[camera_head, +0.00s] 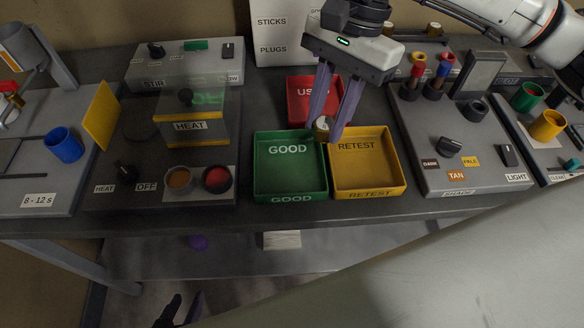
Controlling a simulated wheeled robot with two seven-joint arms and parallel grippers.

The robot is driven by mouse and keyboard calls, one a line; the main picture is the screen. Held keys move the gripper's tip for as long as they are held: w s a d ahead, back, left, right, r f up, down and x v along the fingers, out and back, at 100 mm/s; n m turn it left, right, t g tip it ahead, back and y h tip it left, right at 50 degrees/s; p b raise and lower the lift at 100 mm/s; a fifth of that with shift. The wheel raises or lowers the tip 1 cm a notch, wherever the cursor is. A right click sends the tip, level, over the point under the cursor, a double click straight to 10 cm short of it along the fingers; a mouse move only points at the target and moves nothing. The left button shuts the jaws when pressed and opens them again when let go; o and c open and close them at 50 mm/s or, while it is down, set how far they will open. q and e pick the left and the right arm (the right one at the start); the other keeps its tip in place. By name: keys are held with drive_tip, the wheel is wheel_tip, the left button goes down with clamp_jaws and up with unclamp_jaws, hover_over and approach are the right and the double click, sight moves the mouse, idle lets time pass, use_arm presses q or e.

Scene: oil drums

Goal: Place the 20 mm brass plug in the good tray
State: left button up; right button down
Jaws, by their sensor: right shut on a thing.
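The green good tray (289,187) stands at the middle front of the bench and looks empty. My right gripper (326,134) hangs above the back right corner of this tray, close to the line between it and the yellow retest tray (396,182). It is shut on a small brass plug (322,124), partly hidden by the purple fingers. The plug's size cannot be read. My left gripper (182,309) is low at the bottom edge, below the bench front, its purple fingers apart with nothing seen between them.
A red tray (302,88) sits behind the green one. A heat station with a clear cover (190,108) stands to the left, with two round cups in front. A shade station (462,165) with a knob and switch is to the right. A sticks and plugs board (276,30) stands behind.

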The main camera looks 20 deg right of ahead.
drive_tip(key=w+a+m+t+b, duration=0.1)
drive_tip(key=w+m+t+b, duration=0.1)
drive_tip(key=m, duration=0.6)
drive_tip(key=m+t, duration=0.2)
drive_tip(key=m, duration=0.5)
hover_over(298, 153)
drive_tip(key=s+d, duration=0.1)
wheel_tip(298, 153, down, 4)
drive_tip(key=shift+d+r+h+b, duration=0.1)
drive_tip(key=shift+h+b, duration=0.2)
drive_tip(key=shift+b, duration=0.05)
wheel_tip(298, 153, down, 4)
drive_tip(key=shift+f, duration=0.25)
drive_tip(key=shift+f, duration=0.2)
drive_tip(key=c, duration=1.7)
unclamp_jaws()
drive_tip(key=shift+o, duration=0.2)
